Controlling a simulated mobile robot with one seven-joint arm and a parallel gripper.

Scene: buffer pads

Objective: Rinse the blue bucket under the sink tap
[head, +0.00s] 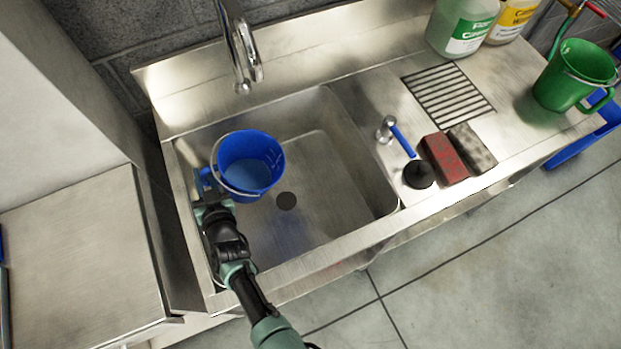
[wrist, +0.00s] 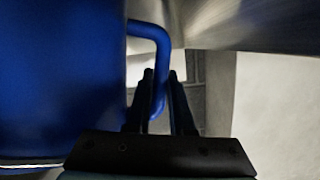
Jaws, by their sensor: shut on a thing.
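The blue bucket (head: 249,166) is upright over the left part of the steel sink basin (head: 330,165), with its thin wire bail resting down over its front side. My gripper (head: 211,192) is at the bucket's left side, shut on its blue side handle. In the wrist view the handle (wrist: 158,60) passes between the two dark fingers (wrist: 161,95), and the bucket wall (wrist: 60,70) fills the left. The chrome tap spout (head: 243,75) ends behind the bucket, near the back edge of the basin. No water stream shows. I cannot tell whether the bucket touches the basin floor.
A blue-handled tap lever (head: 400,138), a black plug (head: 419,174), a red sponge block (head: 444,158) and a grey block (head: 472,147) lie right of the basin. A green bucket (head: 575,77) and bottles (head: 462,25) stand farther right. The basin's right half is clear.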

